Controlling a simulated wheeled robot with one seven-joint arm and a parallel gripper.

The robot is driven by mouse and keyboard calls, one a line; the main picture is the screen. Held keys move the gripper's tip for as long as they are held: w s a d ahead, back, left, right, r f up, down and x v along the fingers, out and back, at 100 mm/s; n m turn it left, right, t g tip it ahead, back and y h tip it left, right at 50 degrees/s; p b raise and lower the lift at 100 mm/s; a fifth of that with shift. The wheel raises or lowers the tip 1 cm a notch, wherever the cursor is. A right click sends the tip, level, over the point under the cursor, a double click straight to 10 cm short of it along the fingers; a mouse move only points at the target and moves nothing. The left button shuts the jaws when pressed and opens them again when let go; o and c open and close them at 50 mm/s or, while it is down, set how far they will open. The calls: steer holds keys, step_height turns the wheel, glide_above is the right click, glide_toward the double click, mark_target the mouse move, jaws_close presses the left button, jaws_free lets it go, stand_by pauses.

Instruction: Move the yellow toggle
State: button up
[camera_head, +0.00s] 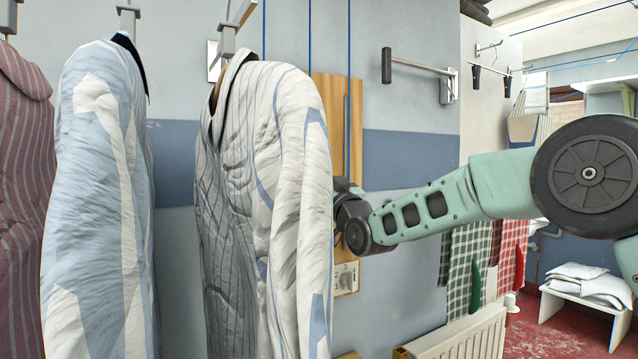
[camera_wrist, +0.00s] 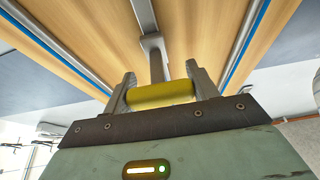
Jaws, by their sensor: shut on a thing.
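The yellow toggle (camera_wrist: 160,94) shows in the wrist view as a short yellow cylinder lying crosswise. A grey metal stem (camera_wrist: 155,55) runs up from behind it toward a wooden board (camera_wrist: 100,38). My gripper (camera_wrist: 160,92) has one finger at each end of the toggle and is shut on it. In the head view my arm reaches in from the right, and its end goes behind the white striped shirt (camera_head: 290,190). The toggle and my fingertips are hidden there. Part of the wooden board shows above my wrist (camera_head: 325,110).
Hanging shirts, one blue and white (camera_head: 95,190) and one maroon (camera_head: 22,190), fill the left. A wall switch box (camera_head: 346,278) sits below my wrist. A radiator (camera_head: 455,338) stands at lower right. A wall hook (camera_head: 420,70) sticks out above my arm.

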step_height(320, 180, down, 16)
steer(key=b, duration=1.2)
steer(key=shift+f+b, duration=0.2)
steer(key=shift+b, duration=0.1)
steer(key=o, duration=1.4)
steer(key=shift+r, duration=0.1)
steer(key=b+v, duration=0.3)
steer(key=v, duration=1.4)
steer(key=shift+s+d, duration=0.15)
steer(key=shift+s, duration=0.05)
